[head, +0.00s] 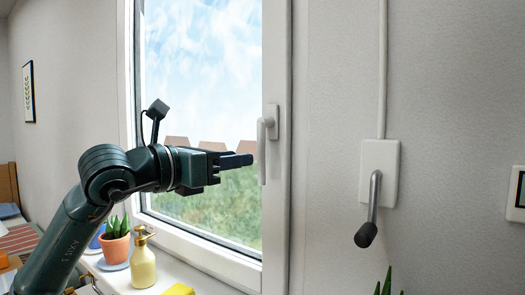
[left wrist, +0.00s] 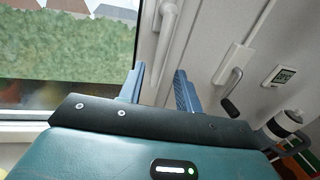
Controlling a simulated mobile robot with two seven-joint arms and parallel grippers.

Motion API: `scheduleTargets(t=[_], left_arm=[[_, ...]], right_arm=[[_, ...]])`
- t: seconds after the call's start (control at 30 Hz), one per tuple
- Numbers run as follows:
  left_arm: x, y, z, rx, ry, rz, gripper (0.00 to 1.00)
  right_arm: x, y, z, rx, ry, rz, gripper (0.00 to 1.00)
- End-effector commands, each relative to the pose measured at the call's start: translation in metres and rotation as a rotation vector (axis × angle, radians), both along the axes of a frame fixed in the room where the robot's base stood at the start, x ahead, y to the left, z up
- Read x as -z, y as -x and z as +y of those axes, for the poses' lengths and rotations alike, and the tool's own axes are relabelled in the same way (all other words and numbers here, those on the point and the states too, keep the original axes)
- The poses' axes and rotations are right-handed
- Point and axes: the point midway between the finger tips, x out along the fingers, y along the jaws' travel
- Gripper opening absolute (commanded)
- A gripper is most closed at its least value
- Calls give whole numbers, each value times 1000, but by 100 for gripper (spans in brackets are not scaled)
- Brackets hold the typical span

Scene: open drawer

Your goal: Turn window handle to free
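The white window handle (head: 263,150) sits on the right side of the window frame (head: 276,215) and its lever points down. It also shows at the top of the left wrist view (left wrist: 166,22). My left gripper (head: 250,160) reaches in from the left at about the lever's height, and its fingertips appear close to the lever in the head view. My right gripper is not in view.
A wall crank (head: 372,210) with a black knob hangs from a white plate right of the window. A potted plant (head: 115,241), a yellow spray bottle (head: 143,265) and a yellow item (head: 178,290) stand on the sill. A small display (head: 518,195) is at the far right.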

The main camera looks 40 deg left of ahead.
Motion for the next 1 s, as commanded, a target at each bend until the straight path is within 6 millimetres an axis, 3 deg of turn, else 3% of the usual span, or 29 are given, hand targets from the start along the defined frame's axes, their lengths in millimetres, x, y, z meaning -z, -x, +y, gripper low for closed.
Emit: scheduleTargets(t=[0.2,0.4,0.77,1.0], left_arm=[[-1,-44,-4,0,-4,6,34],[-1,-66,-5,0,-1,2,34],[0,-72,-6,1,1,0,34],[0,-72,-6,2,1,0,16]], right_arm=[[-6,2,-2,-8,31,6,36],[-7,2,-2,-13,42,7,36],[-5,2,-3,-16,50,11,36],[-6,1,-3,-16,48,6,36]])
